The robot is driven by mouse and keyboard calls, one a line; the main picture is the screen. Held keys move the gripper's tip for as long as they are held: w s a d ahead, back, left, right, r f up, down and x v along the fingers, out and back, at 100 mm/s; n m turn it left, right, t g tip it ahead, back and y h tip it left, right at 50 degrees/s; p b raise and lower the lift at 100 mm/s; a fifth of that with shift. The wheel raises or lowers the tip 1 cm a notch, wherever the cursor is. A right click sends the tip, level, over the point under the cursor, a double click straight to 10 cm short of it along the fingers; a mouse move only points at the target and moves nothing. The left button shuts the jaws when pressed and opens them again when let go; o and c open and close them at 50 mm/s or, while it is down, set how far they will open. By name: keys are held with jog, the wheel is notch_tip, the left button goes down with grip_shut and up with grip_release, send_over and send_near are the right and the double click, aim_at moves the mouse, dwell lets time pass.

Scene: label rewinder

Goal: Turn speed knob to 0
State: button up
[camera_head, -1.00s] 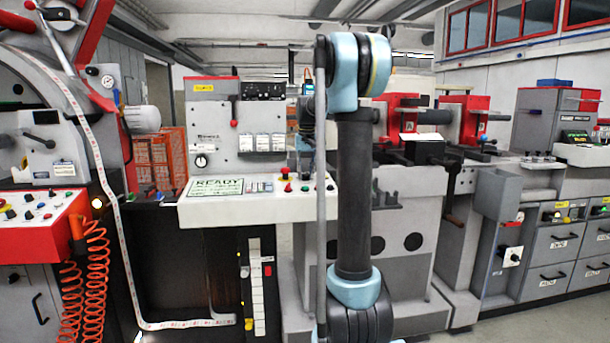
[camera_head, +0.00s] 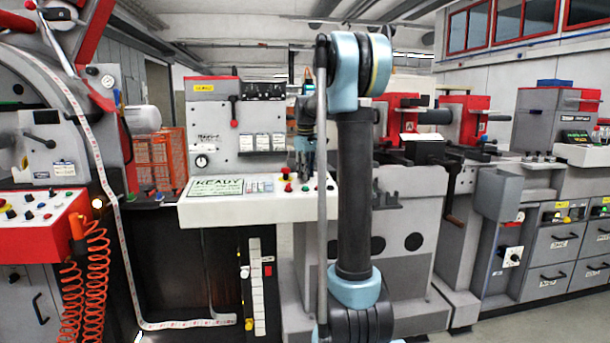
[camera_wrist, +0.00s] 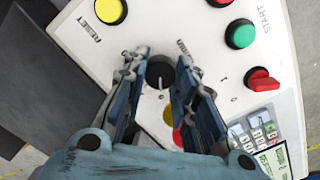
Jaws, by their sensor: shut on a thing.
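The black speed knob (camera_wrist: 160,73), with a white pointer line, sits on a white control panel (camera_wrist: 205,65) in the wrist view. My gripper (camera_wrist: 160,64) has one finger on each side of the knob and is shut on it. The print around the knob is partly covered by the fingers. In the head view, my gripper (camera_head: 303,168) is small and reaches down to the right part of the white console (camera_head: 230,210). The knob cannot be made out there.
In the wrist view, a yellow button (camera_wrist: 110,11) by RESET, a green button (camera_wrist: 240,34) by START and a red rotary switch (camera_wrist: 262,80) stand close by. The READY screen (camera_head: 216,188) is further left.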

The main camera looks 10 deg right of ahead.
jog(key=shift+w+n, duration=0.15)
jog(key=shift+n, duration=0.25)
jog(key=o, duration=1.1)
jog(key=r, duration=0.4)
jog(key=s+r, duration=0.1)
jog(key=r, duration=0.6)
jog(key=shift+s+a+r, duration=0.15)
jog(key=shift+s+r, duration=0.1)
jog(key=shift+r, duration=0.15)
